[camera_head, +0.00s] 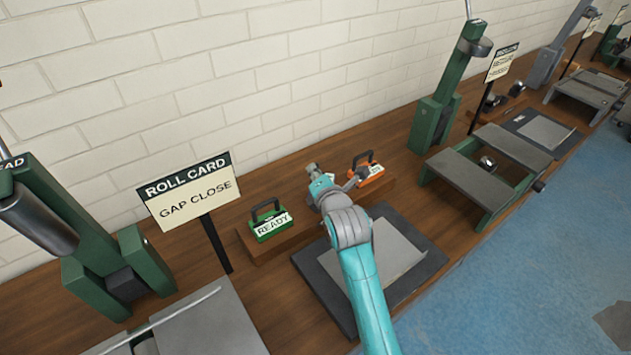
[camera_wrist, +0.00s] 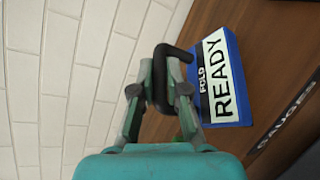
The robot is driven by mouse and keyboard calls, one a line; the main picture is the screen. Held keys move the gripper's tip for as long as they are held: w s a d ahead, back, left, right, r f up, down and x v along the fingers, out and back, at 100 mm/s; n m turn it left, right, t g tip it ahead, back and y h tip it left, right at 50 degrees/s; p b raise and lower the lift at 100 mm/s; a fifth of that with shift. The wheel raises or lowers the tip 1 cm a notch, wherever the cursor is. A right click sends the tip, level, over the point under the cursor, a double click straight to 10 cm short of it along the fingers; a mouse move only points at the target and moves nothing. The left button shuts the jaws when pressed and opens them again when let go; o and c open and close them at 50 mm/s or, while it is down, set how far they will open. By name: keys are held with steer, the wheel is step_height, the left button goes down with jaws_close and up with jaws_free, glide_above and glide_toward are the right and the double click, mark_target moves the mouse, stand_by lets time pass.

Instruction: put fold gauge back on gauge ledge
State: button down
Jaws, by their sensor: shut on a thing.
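The fold gauge (camera_wrist: 218,80) is a blue block with a white face reading FOLD READY and a black handle on its left in the wrist view. My gripper (camera_wrist: 160,88) is shut on that black handle. The wooden gauge ledge (camera_wrist: 275,135), its edge lettered GAUGES, lies right behind the block; whether they touch I cannot tell. In the head view my arm reaches over the ledge (camera_head: 262,250), between the green and orange gauges, and hides the fold gauge.
A green gauge (camera_head: 270,222) marked READY stands on the ledge's left part, an orange gauge (camera_head: 369,172) on its right. A dark mat with a grey sheet (camera_head: 400,250) lies in front. A GAP CLOSE sign (camera_head: 190,192) stands left. The brick wall (camera_head: 300,70) is close behind.

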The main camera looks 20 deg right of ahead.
step_height(320, 180, down, 3)
steer(key=shift+r, duration=0.1)
steer(key=c, duration=1.2)
jaws_free()
steer(key=shift+s, duration=0.1)
steer(key=v, duration=1.2)
